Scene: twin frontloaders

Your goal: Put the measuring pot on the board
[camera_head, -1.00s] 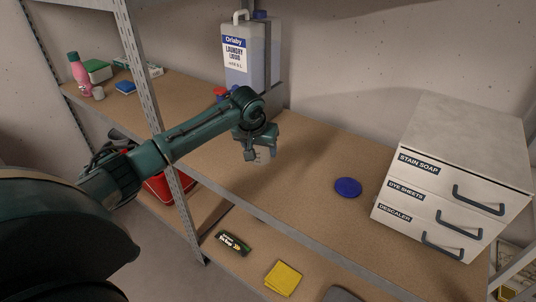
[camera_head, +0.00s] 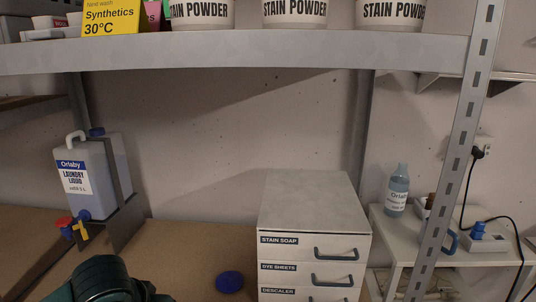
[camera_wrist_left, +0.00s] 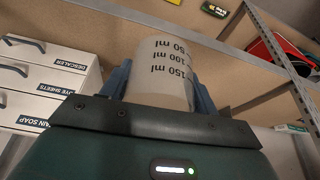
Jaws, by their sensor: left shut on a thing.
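The measuring pot (camera_wrist_left: 158,62) is white with dark 50, 100 and 150 ml marks, which appear inverted in the left wrist view. My left gripper (camera_wrist_left: 160,85) is shut on it, with one blue-grey finger on each side. The brown shelf board (camera_head: 175,255) shows in the head view; its front is cut off. My left arm shows only as a dark green link at the bottom left there, and its fingers and the pot are out of that picture. My right gripper is not in view.
A white drawer unit (camera_head: 310,205) stands right on the shelf, with a blue disc (camera_head: 229,282) to its left. A laundry liquid jug (camera_head: 85,180) with a tap stands left. A metal beam (camera_head: 240,55) with stain powder tubs crosses above.

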